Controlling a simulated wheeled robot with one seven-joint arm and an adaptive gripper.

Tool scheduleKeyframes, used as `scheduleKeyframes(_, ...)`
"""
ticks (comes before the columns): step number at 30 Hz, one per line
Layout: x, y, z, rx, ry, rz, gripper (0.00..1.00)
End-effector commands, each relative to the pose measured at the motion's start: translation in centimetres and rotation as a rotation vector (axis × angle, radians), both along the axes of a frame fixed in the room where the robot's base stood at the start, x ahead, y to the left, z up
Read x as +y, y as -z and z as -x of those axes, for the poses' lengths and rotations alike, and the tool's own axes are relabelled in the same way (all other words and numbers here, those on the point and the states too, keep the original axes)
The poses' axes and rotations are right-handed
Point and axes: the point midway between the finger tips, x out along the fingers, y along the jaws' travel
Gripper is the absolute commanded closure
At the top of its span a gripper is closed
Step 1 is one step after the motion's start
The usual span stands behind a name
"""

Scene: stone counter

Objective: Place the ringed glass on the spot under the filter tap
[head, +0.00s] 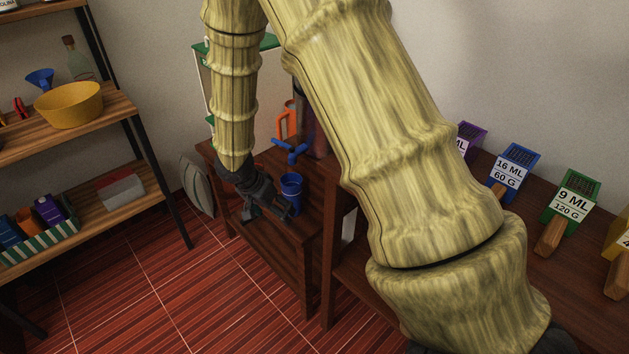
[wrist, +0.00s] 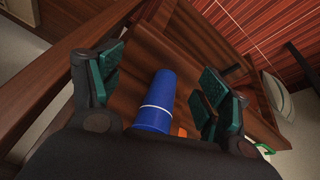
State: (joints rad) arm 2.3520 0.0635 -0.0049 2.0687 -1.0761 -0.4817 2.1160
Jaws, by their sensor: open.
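The ringed glass (wrist: 156,98) is a blue tumbler with a thin white band, lying between my gripper's fingers in the wrist view. In the head view a blue glass (head: 291,186) stands on the low wooden bench, just beside my gripper (head: 278,207). My gripper (wrist: 162,78) is open, with green finger pads on either side of the glass. Contact cannot be told. A blue three-armed piece (head: 292,149) sits behind the glass; whether it is part of the filter tap I cannot tell. The spot under the tap cannot be made out.
An orange item (head: 287,121) stands at the back of the bench (head: 262,240). A higher counter at right holds labelled boxes, one green (head: 572,197). A shelf with a yellow bowl (head: 69,104) stands at left. My arm covers the middle.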

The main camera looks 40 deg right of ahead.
Motion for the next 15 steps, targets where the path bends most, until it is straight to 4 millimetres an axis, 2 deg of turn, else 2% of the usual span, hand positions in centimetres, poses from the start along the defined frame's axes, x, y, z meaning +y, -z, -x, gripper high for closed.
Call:
scheduleKeyframes(1,1.1,2.4,1.9,0.051,-0.044,-0.050,0.23)
scheduleKeyframes(6,5.1,8.5,7.5,0.167,-0.213,-0.225,0.23)
scheduleKeyframes(15,10.3,16.2,16.5,0.223,-0.490,-0.451,0.23)
